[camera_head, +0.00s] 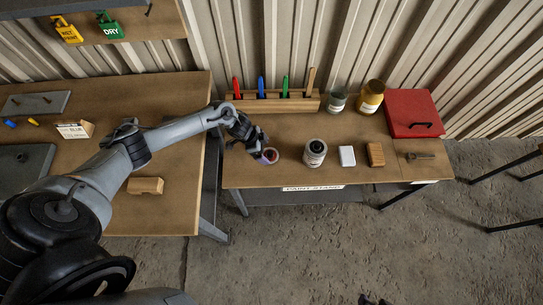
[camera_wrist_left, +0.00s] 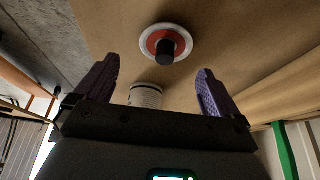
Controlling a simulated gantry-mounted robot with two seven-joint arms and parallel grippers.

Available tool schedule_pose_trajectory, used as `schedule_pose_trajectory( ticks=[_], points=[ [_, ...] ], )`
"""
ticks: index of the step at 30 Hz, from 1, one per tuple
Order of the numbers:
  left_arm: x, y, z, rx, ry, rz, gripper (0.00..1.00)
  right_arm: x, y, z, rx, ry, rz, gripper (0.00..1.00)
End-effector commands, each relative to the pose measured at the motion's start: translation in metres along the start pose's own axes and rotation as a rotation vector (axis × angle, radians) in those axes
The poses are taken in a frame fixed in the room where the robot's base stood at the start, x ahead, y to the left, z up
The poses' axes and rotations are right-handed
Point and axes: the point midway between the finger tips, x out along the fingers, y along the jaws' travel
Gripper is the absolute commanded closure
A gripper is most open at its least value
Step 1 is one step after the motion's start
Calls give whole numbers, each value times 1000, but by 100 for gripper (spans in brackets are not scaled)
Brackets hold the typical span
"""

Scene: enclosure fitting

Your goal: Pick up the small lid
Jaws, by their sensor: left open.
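The small lid (camera_head: 271,155), a disc with a pale rim, lies on the right-hand table, partly hidden by my left gripper (camera_head: 262,152). In the left wrist view a disc with a white rim, a red ring (camera_wrist_left: 150,38) and a black knob lies flat on the table. My left gripper (camera_wrist_left: 158,70) is open, its purple fingers apart with nothing between them. The disc shows beyond the fingertips, between their lines and apart from them. A dark piece at the bottom edge of the head view may be my right gripper; its jaws cannot be made out.
A white can (camera_head: 315,160) stands to the lid's right, followed by a white block (camera_head: 347,156) and a brown block (camera_head: 376,154). A rack (camera_head: 300,103) with coloured handles stands behind. Two jars and a red case (camera_head: 410,108) are at the back right.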

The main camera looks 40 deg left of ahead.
Motion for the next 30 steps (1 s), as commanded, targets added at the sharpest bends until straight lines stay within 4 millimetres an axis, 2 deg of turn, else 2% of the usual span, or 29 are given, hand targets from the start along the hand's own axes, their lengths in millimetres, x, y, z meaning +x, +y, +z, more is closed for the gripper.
schedule_pose_trajectory(
  ticks=[7,18,27,30],
  points=[
    [14,-2,-1,-1,0,0,3,4,0,1,-1,0,1,60],
    [54,-7,-1,1,0,0,3,14,1,5,-5,-1,5,60],
    [56,-7,-1,2,0,-1,3,14,1,5,-4,-2,4,60],
    [56,-7,-1,2,0,-1,19,14,1,5,-4,-2,4,60]
  ],
)
